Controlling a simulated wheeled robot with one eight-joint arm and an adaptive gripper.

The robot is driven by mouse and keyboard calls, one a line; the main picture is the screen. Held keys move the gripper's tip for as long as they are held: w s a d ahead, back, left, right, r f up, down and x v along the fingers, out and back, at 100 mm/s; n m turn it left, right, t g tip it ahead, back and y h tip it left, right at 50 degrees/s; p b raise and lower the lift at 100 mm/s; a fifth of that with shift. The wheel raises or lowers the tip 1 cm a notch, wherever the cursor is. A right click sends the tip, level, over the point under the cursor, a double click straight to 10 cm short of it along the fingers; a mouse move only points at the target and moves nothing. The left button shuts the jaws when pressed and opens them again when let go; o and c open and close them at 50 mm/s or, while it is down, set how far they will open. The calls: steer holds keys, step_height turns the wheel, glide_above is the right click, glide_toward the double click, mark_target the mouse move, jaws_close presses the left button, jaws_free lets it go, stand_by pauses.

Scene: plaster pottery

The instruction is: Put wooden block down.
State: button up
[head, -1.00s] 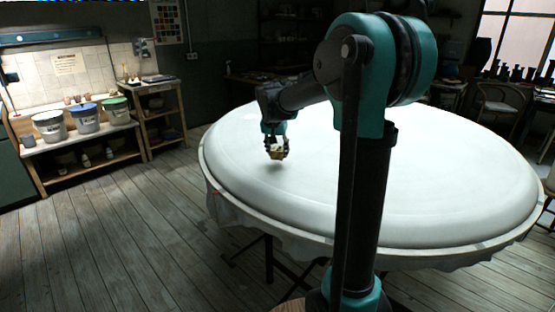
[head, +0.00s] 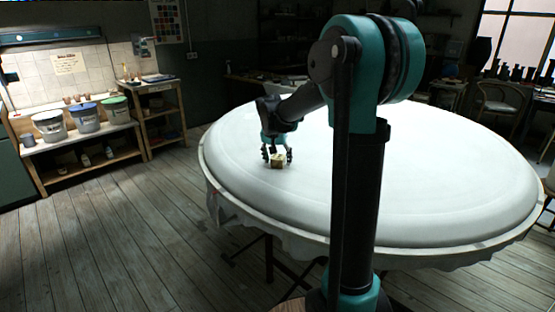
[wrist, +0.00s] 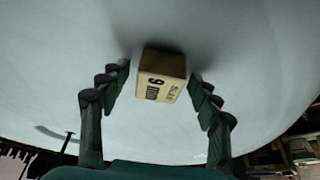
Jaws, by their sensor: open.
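The wooden block (head: 277,161) is small and pale tan, and it rests on the left part of the round white table (head: 400,205). In the wrist view the block (wrist: 162,77) shows dark printed lettering and a digit on its face. My gripper (head: 277,155) is open around the block, with one finger on each side. In the wrist view there are gaps between the block and the fingers of my gripper (wrist: 160,88). The block's underside is hidden.
The white tabletop around the block is clear. A bench (head: 85,140) with several lidded buckets stands at the left wall, beside a small wooden shelf (head: 160,112). A chair (head: 497,105) stands beyond the table at the right. Plank floor lies open at the left.

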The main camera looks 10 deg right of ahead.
steer(key=shift+r, duration=0.15)
steer(key=v, duration=1.2)
